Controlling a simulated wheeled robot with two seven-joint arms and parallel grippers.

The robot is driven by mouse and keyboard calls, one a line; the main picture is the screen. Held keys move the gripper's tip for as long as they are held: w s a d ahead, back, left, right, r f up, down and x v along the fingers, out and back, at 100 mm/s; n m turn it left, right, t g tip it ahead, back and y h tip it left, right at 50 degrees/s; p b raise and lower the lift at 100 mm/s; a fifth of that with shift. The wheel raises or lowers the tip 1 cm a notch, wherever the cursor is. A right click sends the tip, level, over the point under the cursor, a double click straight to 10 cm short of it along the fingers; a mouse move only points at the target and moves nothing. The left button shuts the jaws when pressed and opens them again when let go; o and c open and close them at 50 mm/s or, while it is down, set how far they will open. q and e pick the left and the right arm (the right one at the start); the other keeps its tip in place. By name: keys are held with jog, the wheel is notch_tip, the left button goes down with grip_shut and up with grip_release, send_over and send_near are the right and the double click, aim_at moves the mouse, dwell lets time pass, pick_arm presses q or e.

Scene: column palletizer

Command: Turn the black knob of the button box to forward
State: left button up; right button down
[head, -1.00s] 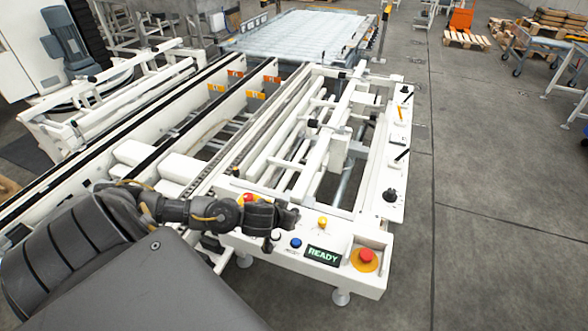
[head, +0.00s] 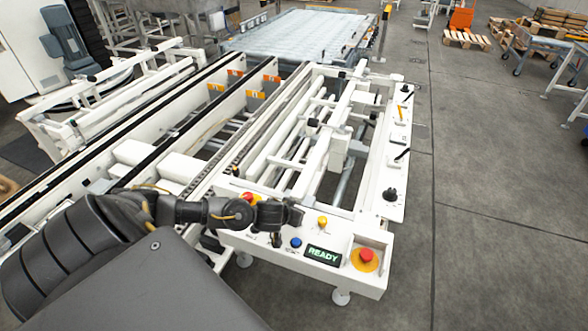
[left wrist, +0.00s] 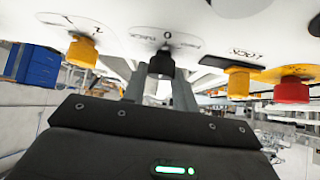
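The button box is the white panel (head: 344,277) at the front of the machine. In the left wrist view a black knob (left wrist: 161,64) sits on a round white label marked 0. My left gripper (left wrist: 160,80) has its two fingers apart, one on each side of this knob. Whether the fingers touch it is not clear. In the head view my left gripper (head: 277,234) is over the left part of the panel with its fingers down, and largely hides the knob there. The knob's label words are too small to read. My right gripper is not in view.
A blue button (head: 296,243), a green READY display (head: 323,255), a yellow button (head: 322,222) and a red emergency stop (head: 366,257) are to the right. A red button (head: 248,198) lies close behind my left wrist.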

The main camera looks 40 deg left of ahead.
pick_arm(q)
jog(key=shift+c, duration=1.2)
jog(key=shift+r+m+p, duration=0.15)
jog(key=shift+m+p, duration=0.15)
jog(key=shift+p, duration=0.1)
jog(key=shift+a+m+h+p, duration=0.15)
jog(key=shift+m+h+p, duration=0.35)
jog(key=shift+h+p, duration=0.2)
jog(key=shift+a+m+h+p, duration=0.1)
jog(key=shift+m+h+p, duration=0.5)
jog(key=shift+m, duration=0.3)
jog(key=shift+m+h, duration=0.6)
jog(key=shift+m, duration=0.2)
jog(key=shift+a+m+h+p, duration=0.15)
jog(key=shift+m+h+p, duration=0.15)
jog(key=shift+m+h, duration=0.35)
jog(key=shift+m+g+h, duration=0.5)
jog(key=shift+m+h, duration=0.25)
jog(key=shift+m, duration=0.5)
